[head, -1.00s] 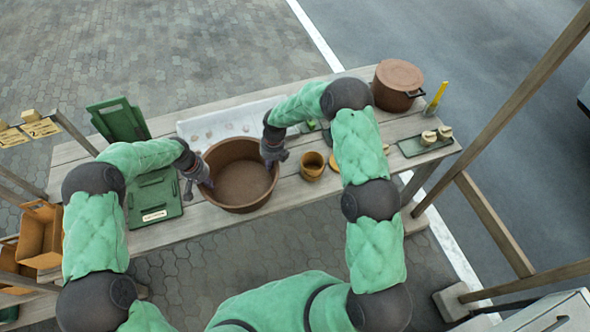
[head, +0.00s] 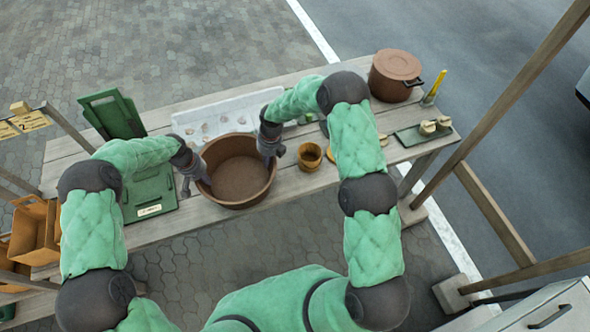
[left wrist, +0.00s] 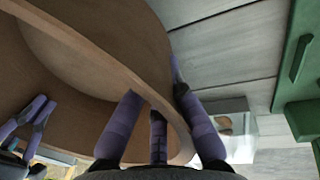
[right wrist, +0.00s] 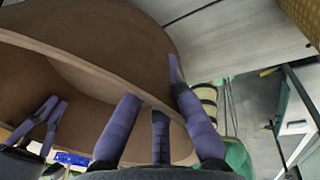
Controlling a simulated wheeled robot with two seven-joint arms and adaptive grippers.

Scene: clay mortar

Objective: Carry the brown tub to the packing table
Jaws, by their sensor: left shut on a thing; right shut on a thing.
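The brown tub (head: 238,172) is a wide, round, empty vessel at the front middle of the grey plank table (head: 290,190). My left gripper (head: 203,180) is shut on its left rim. In the left wrist view the fingers (left wrist: 160,125) straddle the tub wall (left wrist: 90,60). My right gripper (head: 268,155) is shut on the right rim. In the right wrist view its fingers (right wrist: 160,125) straddle the wall (right wrist: 90,65) too. The tub looks roughly level. I cannot tell whether its base touches the table. No table is marked as the packing table in view.
A white tray (head: 262,97) with small pieces lies behind the tub. A small ochre pot (head: 309,156) stands close to its right. A green case (head: 150,195) is on the left, a lidded brown pot (head: 394,75) at the back right. Orange crates (head: 35,232) stand left.

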